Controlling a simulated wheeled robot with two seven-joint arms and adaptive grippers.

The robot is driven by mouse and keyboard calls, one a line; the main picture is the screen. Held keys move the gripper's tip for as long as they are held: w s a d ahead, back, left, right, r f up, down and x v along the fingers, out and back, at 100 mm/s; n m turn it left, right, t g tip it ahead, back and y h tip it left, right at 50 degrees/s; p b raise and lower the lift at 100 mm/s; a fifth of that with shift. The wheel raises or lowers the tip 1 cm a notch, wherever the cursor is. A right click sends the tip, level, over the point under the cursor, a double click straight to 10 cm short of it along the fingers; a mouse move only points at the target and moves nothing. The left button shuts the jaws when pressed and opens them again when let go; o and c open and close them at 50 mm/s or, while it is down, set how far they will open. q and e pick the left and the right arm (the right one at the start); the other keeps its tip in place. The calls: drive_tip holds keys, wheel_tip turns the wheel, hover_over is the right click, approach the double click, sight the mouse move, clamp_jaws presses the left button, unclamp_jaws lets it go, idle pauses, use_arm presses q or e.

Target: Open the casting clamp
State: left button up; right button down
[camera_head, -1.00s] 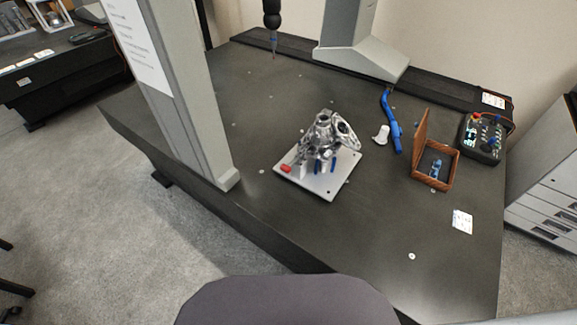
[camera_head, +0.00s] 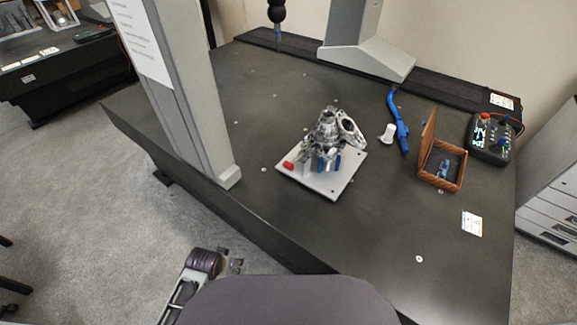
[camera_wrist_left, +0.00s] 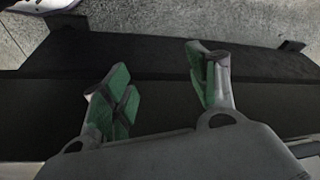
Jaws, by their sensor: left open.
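The metal casting (camera_head: 327,130) stands on a light square fixture plate (camera_head: 342,182) on the dark granite table. A clamp with a red handle tip (camera_head: 288,165) is at the plate's left side; whether it is shut on the casting is too small to tell. Blue parts show below the casting. My left gripper (camera_head: 232,262) is low in the head view, off the table's front edge and well apart from the fixture. In the left wrist view its green-padded fingers (camera_wrist_left: 165,90) are spread and empty, with the dark table side behind. My right gripper is not in view.
A grey gantry column (camera_head: 185,100) stands left of the fixture. A probe (camera_head: 278,15) hangs behind it. To the right are a white piece (camera_head: 387,133), a blue tool (camera_head: 401,130), an open brown box (camera_head: 441,180) and a control box (camera_head: 490,138). The table's front is clear.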

use_arm(q)
drive_tip(key=w+d+r+m+t+h+b, duration=0.1)
drive_tip(key=w+d+r, duration=0.1)
drive_tip(key=w+r, duration=0.3)
drive_tip(key=w+d+r+t+h, duration=0.1)
drive_tip(key=w+d+r+t, duration=0.1)
drive_tip(key=r, duration=0.5)
drive_tip(key=m+t+h+b, duration=0.1)
drive_tip(key=m+t+h, duration=0.3)
drive_tip(key=h, duration=0.1)
approach(287, 164)
drive_tip(key=v, duration=0.3)
drive_tip(key=shift+s+f, duration=0.1)
drive_tip(key=shift+f, duration=0.1)
drive_tip(key=shift+x, duration=4.15)
drive_tip(key=shift+r+x, duration=0.1)
drive_tip(key=shift+x, duration=1.25)
drive_tip(key=shift+r+x, duration=0.15)
drive_tip(key=shift+x, duration=1.2)
drive_tip(key=shift+c, duration=1.3)
clamp_jaws()
